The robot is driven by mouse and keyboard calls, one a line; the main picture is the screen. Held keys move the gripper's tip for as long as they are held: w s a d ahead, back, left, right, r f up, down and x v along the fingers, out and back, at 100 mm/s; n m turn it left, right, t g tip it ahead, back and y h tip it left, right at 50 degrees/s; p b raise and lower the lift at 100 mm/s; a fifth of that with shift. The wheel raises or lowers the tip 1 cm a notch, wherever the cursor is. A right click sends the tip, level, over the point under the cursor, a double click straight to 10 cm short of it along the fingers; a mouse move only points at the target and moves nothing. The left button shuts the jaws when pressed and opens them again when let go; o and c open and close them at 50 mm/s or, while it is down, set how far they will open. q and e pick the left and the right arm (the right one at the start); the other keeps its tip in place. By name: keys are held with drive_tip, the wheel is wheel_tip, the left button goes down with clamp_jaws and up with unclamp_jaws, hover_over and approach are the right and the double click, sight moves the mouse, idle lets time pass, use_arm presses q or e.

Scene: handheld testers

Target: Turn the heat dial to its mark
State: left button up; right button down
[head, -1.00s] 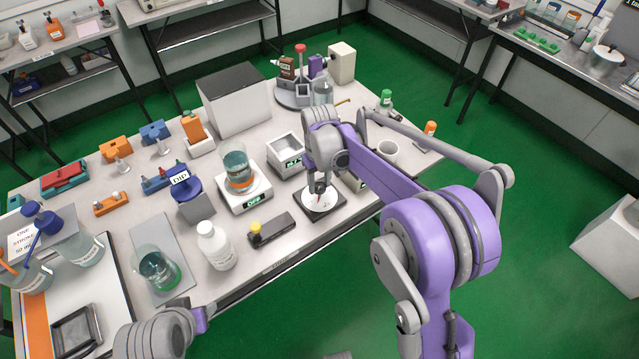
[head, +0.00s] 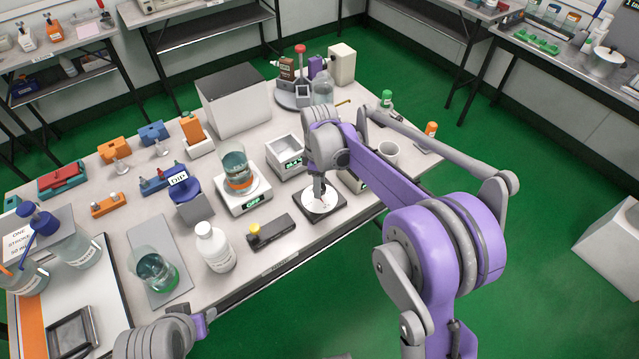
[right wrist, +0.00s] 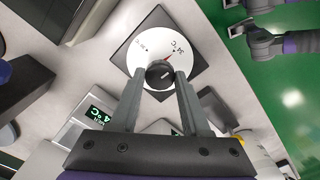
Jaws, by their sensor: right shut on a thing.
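The heat dial (head: 330,209) is a round white face on a dark square plate, near the table's front edge. In the right wrist view its white face (right wrist: 150,38) carries small lettering with "°C" and a short red mark. A black round knob (right wrist: 159,73) with a pale line stands at its middle. My right gripper (right wrist: 163,76) points down over the dial, its two fingers shut on the knob from both sides. It hides part of the dial in the head view (head: 319,194). My left arm shows at the lower left of the head view; its fingertips are not clear.
A digital unit (head: 285,155) and a scale (head: 243,198) with a beaker stand behind and left of the dial. A black block with a yellow knob (head: 272,232) and a white bottle (head: 215,247) stand to the left.

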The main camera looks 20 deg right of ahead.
drive_tip(key=shift+n, duration=0.4)
drive_tip(key=shift+c, duration=1.9)
unclamp_jaws()
wheel_tip(320, 180, up, 11)
drive_tip(key=shift+p, duration=0.35)
drive_tip(key=shift+f, duration=0.1)
